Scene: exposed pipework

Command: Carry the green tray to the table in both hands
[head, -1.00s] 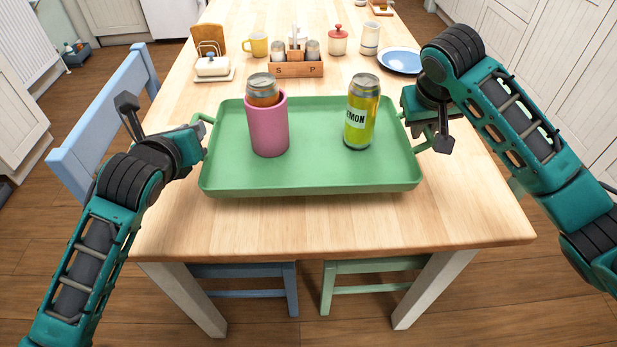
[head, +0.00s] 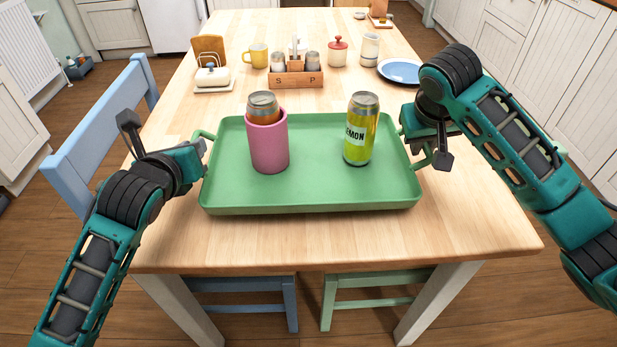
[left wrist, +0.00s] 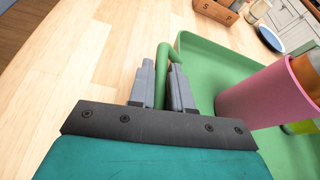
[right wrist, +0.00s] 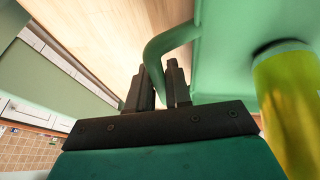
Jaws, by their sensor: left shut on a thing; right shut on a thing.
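The green tray (head: 312,190) is over the near part of the wooden table (head: 380,245), roughly level; I cannot tell if it touches the tabletop. A pink cup (head: 268,145) with a can (head: 263,106) in it stands on the tray's left half. A yellow-green lemon can (head: 361,130) stands upright on the right half. My left gripper (left wrist: 168,80) is shut on the tray's left handle (left wrist: 163,62). My right gripper (right wrist: 160,80) is shut on the tray's right handle (right wrist: 165,42).
Farther back on the table are a wooden caddy (head: 296,78), a yellow mug (head: 259,55), a butter dish (head: 212,76), a red-lidded jar (head: 337,51) and a blue plate (head: 400,72). A blue chair (head: 105,130) stands at left. Two seats are under the near edge.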

